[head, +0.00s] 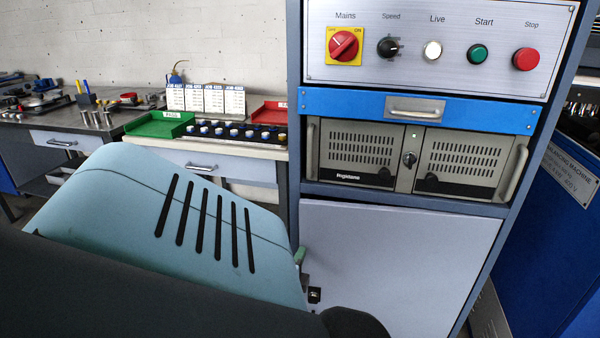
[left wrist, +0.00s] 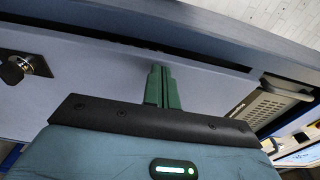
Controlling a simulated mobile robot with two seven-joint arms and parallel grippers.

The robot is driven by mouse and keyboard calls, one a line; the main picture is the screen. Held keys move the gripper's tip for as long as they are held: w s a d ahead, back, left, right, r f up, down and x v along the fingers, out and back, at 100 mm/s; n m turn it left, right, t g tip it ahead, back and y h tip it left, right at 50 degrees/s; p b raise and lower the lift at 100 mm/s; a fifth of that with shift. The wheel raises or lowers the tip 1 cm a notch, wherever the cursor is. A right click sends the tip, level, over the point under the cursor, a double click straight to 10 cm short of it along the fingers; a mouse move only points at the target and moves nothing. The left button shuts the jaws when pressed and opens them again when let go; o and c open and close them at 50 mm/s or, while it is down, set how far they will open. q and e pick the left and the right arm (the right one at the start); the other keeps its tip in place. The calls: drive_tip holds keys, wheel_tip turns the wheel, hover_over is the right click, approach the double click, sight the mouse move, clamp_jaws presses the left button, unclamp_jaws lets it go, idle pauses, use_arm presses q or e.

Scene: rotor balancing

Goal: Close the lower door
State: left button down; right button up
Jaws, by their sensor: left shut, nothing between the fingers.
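The lower door (head: 405,265) is a plain pale grey panel at the bottom of the blue-grey cabinet. A dark gap shows along its top edge; I cannot tell exactly how far it stands from its frame. A small black latch (head: 315,295) sits near its left edge, partly hidden by my arm. In the left wrist view the door (left wrist: 90,75) fills the middle, with the latch (left wrist: 22,68) at left. My left gripper (head: 301,257) is at the door's left side. Its green fingers (left wrist: 161,85) are together and empty, pointing at the door's face; contact is unclear. My right gripper is out of view.
Above the door are a vented unit (head: 410,160) with handles, a blue drawer (head: 415,110) and a switch panel (head: 435,80). A blue machine (head: 555,230) stands close at right. A workbench with a green tray (head: 158,125) is behind at left.

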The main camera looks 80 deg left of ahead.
use_arm(q)
drive_tip(key=v, duration=0.7)
drive_tip(key=shift+d, duration=0.2)
